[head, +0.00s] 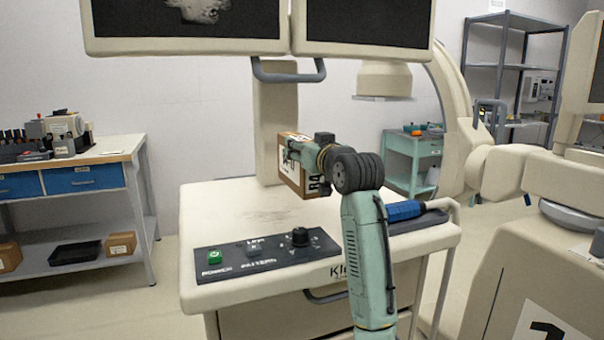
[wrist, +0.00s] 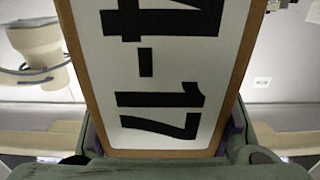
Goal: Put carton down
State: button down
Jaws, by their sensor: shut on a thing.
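The carton (head: 292,173) is a brown box with a white label and black characters. In the head view my gripper (head: 304,153) is shut on it, above the back part of the cream cart top (head: 230,215). The carton seems upright; I cannot tell whether its underside touches the cart top. In the wrist view the carton (wrist: 160,80) fills the middle, its label reading "17" at the lower end, between the green gripper fingers (wrist: 160,158). My arm hides part of the carton and the cart's right side.
A black control panel (head: 265,257) with a green button and a knob lies along the cart's front. A blue-handled tool (head: 404,210) lies at the right. Two monitors (head: 365,22) hang above on a post (head: 279,110). The cart top's left part is clear.

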jog(key=shift+s+f, duration=0.1)
jog(key=shift+f, duration=2.2)
jog(key=shift+f, duration=0.15)
jog(key=c, duration=0.6)
grip_release()
jog(key=shift+a, duration=0.1)
jog(key=shift+o, duration=0.2)
